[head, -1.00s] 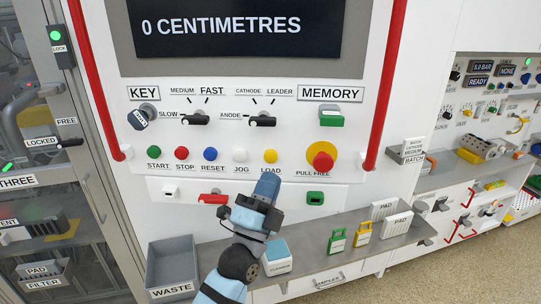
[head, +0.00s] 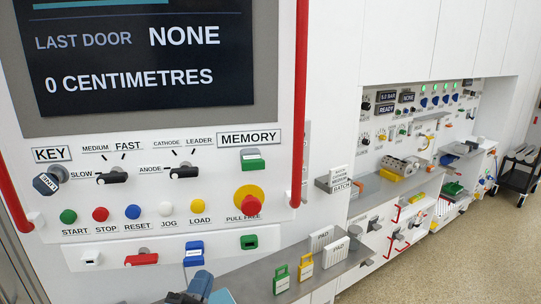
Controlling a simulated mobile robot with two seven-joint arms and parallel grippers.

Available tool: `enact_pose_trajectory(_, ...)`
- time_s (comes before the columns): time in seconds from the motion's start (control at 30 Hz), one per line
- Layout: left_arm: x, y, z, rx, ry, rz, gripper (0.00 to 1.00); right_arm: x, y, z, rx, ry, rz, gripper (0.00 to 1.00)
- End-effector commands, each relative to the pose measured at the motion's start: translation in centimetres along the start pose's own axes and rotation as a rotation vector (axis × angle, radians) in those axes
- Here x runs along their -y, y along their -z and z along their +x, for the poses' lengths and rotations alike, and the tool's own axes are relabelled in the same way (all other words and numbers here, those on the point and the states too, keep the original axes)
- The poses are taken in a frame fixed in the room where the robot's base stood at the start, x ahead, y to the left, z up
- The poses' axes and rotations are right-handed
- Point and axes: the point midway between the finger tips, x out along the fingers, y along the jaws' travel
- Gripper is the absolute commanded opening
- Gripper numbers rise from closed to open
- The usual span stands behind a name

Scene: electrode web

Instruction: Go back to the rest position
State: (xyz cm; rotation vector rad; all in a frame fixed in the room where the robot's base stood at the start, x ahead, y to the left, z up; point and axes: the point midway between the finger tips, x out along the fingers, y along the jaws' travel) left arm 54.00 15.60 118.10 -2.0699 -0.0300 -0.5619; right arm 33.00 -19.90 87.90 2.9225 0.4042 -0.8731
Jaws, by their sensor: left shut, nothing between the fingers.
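My left gripper (head: 201,284) shows only in part at the bottom edge of the head view, below the control panel. It is shut and empty, in front of the shelf and just below a blue block (head: 194,253) on the panel's lower strip. Most of my left arm is cut off by the frame. My right gripper is not in view.
The panel carries a red block (head: 141,259), coloured buttons and a red vertical rail (head: 300,105). The shelf (head: 258,279) holds green and yellow padlock-shaped pieces (head: 281,280) and white PAD blocks (head: 334,253). Open floor (head: 460,255) and a dark cart (head: 522,178) lie right.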

Motion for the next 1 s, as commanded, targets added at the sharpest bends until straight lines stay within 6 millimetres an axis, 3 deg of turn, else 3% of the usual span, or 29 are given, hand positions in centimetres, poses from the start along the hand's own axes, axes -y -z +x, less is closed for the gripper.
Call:
enact_pose_trajectory(0.03, -2.8, -1.4, -2.9, 0.048, -0.101, -0.099, 0.00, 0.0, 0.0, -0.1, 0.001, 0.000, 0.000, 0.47)
enact_pose_trajectory(0.2, -10.2, -5.0, -13.1, 0.288, -0.379, -0.478, 0.00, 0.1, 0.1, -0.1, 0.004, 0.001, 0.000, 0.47)
enact_pose_trajectory(0.4, -15.1, -7.5, -24.9, 0.636, -0.549, -0.817, 0.00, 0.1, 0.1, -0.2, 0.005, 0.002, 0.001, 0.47)
enact_pose_trajectory(0.5, -16.1, -8.0, -28.9, 0.764, -0.577, -0.913, 0.00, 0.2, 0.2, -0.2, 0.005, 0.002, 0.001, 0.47)
enact_pose_trajectory(0.67, -16.7, -8.3, -31.7, 0.862, -0.586, -0.982, 0.00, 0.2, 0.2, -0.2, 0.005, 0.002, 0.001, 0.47)
enact_pose_trajectory(1.0, -16.8, -8.3, -31.8, 0.869, -0.584, -0.990, 0.00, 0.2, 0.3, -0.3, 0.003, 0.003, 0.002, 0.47)
